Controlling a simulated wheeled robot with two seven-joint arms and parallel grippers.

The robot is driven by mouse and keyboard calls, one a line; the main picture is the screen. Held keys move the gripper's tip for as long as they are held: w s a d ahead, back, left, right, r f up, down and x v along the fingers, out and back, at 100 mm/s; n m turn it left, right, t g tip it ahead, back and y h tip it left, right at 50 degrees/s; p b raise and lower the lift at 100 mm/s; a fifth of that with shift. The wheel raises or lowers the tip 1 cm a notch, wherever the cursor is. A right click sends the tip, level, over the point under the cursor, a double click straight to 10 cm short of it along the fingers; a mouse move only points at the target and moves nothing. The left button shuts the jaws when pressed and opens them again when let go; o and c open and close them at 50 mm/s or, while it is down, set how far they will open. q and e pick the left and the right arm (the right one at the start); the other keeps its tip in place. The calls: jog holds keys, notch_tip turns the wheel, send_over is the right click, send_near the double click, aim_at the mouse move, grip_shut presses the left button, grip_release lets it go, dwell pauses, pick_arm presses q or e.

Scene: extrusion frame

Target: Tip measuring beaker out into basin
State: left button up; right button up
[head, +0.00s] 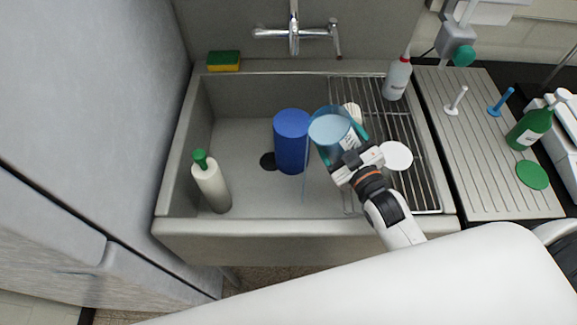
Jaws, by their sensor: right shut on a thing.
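The measuring beaker (331,127) is clear with a light blue tint and a white label. My right gripper (348,157) is shut on it and holds it above the right part of the basin (240,127), beside the drying rack. The beaker looks tilted, with its mouth toward the left. A thin pale blue streak runs down from its left edge toward the basin floor and looks like liquid. The level inside the beaker is unclear. My left gripper is not in view.
A blue cylinder (291,143) stands in the basin left of the beaker, near the dark drain (268,161). A white green-capped bottle (211,184) stands at front left. The wire rack (424,180) holds a white disc (397,156) and a red-tipped bottle (397,77). The faucet (294,36) is behind.

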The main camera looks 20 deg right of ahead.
jog(key=shift+a+f+n+b, duration=0.55)
jog(key=shift+f+n+b, duration=0.3)
jog(key=shift+b, duration=0.25)
jog(key=shift+a+r+n, duration=0.1)
jog(key=shift+r+n, duration=0.6)
jog(key=shift+n, duration=0.15)
dwell(0.8)
jog(key=shift+f+n+g+h+b, duration=0.2)
jog(key=shift+n+b, duration=0.25)
jog(key=shift+n, duration=0.5)
jog(key=shift+f+n+g+h+b, duration=0.1)
jog(key=shift+f+n+h+b, duration=0.25)
jog(key=shift+n, duration=0.6)
dwell(3.3)
